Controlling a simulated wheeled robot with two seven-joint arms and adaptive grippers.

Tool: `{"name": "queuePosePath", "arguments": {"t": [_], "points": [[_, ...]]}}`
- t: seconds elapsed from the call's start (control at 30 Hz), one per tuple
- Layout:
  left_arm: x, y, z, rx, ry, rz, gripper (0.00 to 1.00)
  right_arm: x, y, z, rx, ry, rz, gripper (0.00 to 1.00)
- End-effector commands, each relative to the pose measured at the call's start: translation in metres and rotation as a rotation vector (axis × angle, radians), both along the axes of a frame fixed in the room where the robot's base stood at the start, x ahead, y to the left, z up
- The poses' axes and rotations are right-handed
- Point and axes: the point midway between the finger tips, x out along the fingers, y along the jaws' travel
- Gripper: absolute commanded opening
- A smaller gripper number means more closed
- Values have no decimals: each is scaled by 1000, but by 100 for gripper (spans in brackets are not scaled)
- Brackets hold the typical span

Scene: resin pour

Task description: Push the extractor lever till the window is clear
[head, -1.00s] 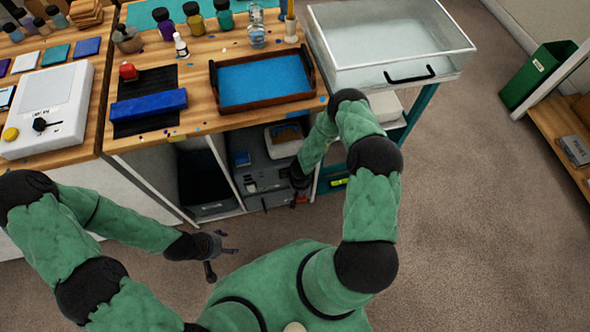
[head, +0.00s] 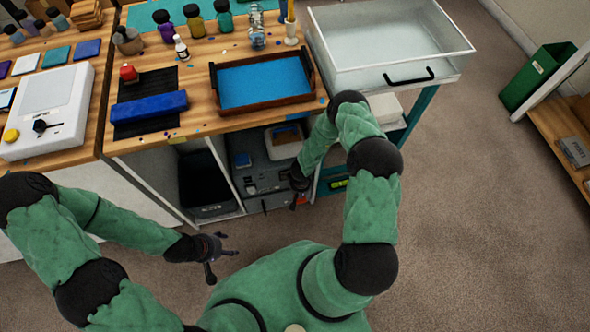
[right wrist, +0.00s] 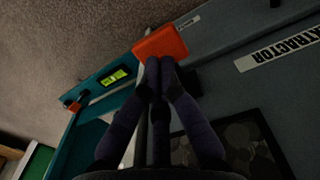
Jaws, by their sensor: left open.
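The extractor is a grey box (head: 256,180) inside the bench's lower bay, and its label (right wrist: 285,50) reads "...TRACTOR" in the right wrist view. The lever has an orange-red block handle (right wrist: 160,42). My right gripper (right wrist: 159,70) has its fingers together, with the tips against or just at the underside of that handle; exact contact is unclear. It also shows small in the head view (head: 298,182). A dark window (right wrist: 222,146) with cloudy grey blobs lies behind the fingers, partly hidden. My left gripper (head: 220,247) is open and empty above the carpet.
A small lime display (right wrist: 117,76) sits on a teal frame near the lever. The wooden bench top (head: 210,65) carries a blue-filled tray (head: 312,88) and bottles. Carpet is free around me.

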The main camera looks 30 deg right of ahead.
Motion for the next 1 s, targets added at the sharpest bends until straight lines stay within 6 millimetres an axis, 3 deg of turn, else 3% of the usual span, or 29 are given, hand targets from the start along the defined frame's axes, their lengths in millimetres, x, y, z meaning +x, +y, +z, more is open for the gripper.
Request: {"name": "queuePosePath", "arguments": {"t": [0.33, 1.0], "points": [[0, 0, -1, 0, 0, 0, 62, 0, 0, -1, 0, 0, 0, 0], [0, 0, -14, 0, 0, 0, 62, 0, 0, -29, 0, 1, -1, 0]]}}
